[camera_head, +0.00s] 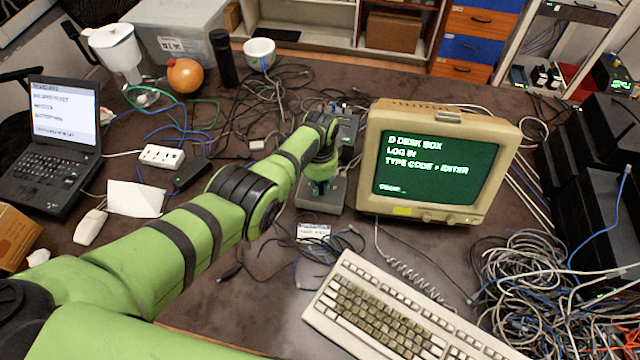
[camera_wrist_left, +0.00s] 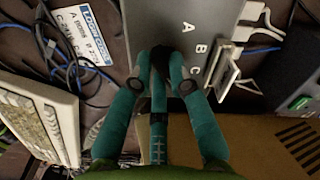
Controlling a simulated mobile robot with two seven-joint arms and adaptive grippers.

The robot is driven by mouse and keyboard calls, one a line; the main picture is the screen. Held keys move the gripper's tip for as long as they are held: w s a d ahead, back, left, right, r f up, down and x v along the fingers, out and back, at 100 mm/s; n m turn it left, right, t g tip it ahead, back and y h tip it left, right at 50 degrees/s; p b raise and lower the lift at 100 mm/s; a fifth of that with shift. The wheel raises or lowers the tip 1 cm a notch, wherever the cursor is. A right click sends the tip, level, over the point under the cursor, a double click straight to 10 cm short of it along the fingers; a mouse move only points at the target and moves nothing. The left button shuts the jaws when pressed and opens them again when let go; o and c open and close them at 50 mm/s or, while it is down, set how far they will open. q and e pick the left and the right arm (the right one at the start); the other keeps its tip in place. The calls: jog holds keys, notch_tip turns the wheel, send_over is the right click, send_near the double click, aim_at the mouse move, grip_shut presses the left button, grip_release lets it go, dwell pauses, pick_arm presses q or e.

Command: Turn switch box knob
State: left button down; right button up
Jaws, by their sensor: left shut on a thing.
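The switch box (camera_head: 325,200) is a grey box on the table, just left of the old monitor. It also shows in the left wrist view (camera_wrist_left: 185,20), with the letters A, B and C on its face. My left gripper (camera_head: 319,186) reaches down over the box. In the left wrist view its teal fingers (camera_wrist_left: 160,82) are closed together around a dark knob (camera_wrist_left: 160,58) on the box's face. The fingers hide most of the knob, so I cannot tell which letter it points to. My right gripper is not in view.
A beige monitor (camera_head: 440,165) with green screen stands close right of the box. A keyboard (camera_head: 395,315) lies in front. Loose cables (camera_head: 545,280) crowd the right. A laptop (camera_head: 60,140) and a power strip (camera_head: 162,156) are at left. A paper label (camera_head: 313,232) lies before the box.

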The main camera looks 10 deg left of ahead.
aim_at(320, 187)
pick_arm(q)
jog(key=c, duration=1.2)
grip_release()
jog(key=shift+o, duration=0.2)
jog(key=shift+w+r, duration=0.1)
jog(key=shift+r, duration=0.4)
notch_tip(320, 187, up, 11)
jog(key=shift+f, duration=0.1)
